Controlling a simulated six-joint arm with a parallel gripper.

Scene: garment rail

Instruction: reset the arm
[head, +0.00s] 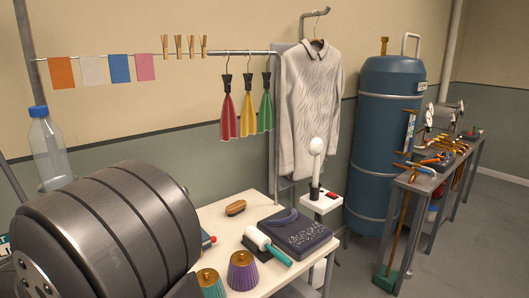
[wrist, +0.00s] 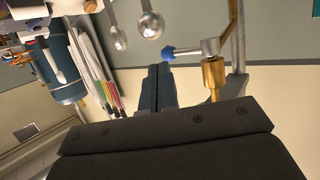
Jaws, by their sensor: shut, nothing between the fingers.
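My gripper (wrist: 159,86) shows in the wrist view, with its two dark fingers together and nothing between them. It points away from the camera, in open air. A blue-tipped metal fitting (wrist: 168,53) with a brass part appears just right of the fingertips; I cannot tell how far off it is. In the head view I cannot make out my gripper.
A white table (head: 220,222) holds a dark pad (head: 292,240), a brush (head: 236,208) and a teal-handled roller (head: 268,247). A grey shirt (head: 310,105) and coloured cloths (head: 247,115) hang behind. A blue tank (head: 385,130) and a grey bench (head: 425,180) stand right.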

